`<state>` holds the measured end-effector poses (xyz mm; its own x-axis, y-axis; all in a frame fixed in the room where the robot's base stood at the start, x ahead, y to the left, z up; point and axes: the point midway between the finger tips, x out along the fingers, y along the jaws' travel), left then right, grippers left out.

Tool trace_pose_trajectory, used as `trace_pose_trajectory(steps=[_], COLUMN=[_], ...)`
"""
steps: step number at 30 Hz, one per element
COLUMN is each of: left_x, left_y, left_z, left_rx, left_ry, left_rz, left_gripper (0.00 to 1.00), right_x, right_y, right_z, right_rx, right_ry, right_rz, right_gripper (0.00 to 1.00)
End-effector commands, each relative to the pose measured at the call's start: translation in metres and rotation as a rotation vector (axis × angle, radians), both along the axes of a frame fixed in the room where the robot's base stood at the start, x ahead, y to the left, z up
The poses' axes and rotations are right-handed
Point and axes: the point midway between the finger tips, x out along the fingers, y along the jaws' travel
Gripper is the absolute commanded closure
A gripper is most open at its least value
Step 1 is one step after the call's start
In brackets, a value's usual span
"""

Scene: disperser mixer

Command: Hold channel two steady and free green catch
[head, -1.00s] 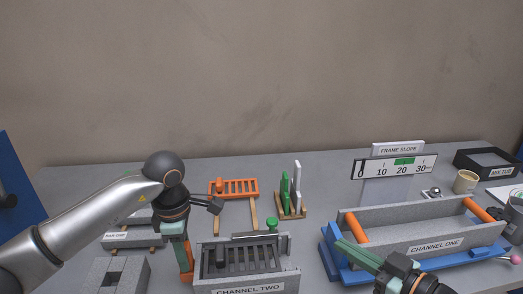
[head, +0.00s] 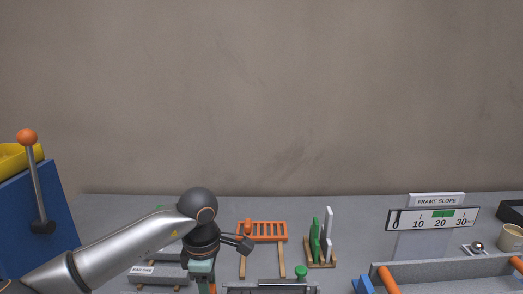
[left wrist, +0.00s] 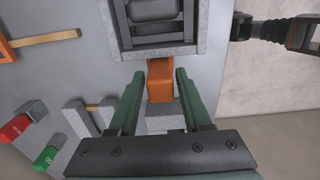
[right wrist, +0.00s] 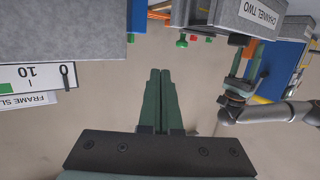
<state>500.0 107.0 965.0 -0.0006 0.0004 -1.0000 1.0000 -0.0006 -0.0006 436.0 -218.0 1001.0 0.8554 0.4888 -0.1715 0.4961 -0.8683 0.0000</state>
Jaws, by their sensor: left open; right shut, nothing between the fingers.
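Channel two (head: 270,288) is a grey trough, mostly cut off at the bottom of the head view. Its slatted end shows in the left wrist view (left wrist: 120,35), and its label shows upside down in the right wrist view (right wrist: 258,12). A green knob, apparently the green catch (head: 300,271), stands at its far side; it also shows in the right wrist view (right wrist: 181,42). My left gripper (left wrist: 160,76) is open, with a finger on each side of channel two's orange handle (left wrist: 160,82); contact is unclear. My right gripper (right wrist: 160,72) is shut, empty and apart from the catch.
An orange rack (head: 265,231) and a wooden stand with green and white uprights (head: 322,246) stand behind channel two. Channel one (head: 440,276), with orange handles, lies to the right below the frame slope scale (head: 432,218). A blue lever unit (head: 30,215) stands far left.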

Motion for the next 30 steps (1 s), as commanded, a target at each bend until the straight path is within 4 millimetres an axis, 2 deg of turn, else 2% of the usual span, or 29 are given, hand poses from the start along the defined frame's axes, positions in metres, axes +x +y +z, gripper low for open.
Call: trace_pose_trajectory(steps=[1, 7, 17, 20, 30], left_x=[0.000, 0.000, 0.000, 0.001, 0.001], left_y=[0.000, 0.000, 0.000, 0.000, 0.000], left_z=[0.000, 0.000, 0.005, 0.019, 0.090], left_rx=[0.000, 0.000, -0.001, -0.001, -0.001], left_ry=[0.000, 0.000, -0.001, -0.005, -0.004], left_rz=[0.000, 0.000, 0.000, 0.000, 0.000], left_gripper=[0.44, 0.23, 0.23, 0.23, 0.23], right_x=[0.000, 0.000, 0.000, 0.000, 0.000], right_y=[0.000, 0.000, 0.000, 0.000, 0.000], right_z=[0.000, 0.000, 0.000, 0.000, 0.000], right_rx=[0.000, 0.000, 0.000, 0.000, 0.000], right_ry=[0.000, 0.000, 0.000, 0.000, 0.000], right_rz=[0.000, 0.000, 0.000, 0.000, 0.000], right_gripper=[1.00, 1.00, 1.00, 1.00, 1.00])
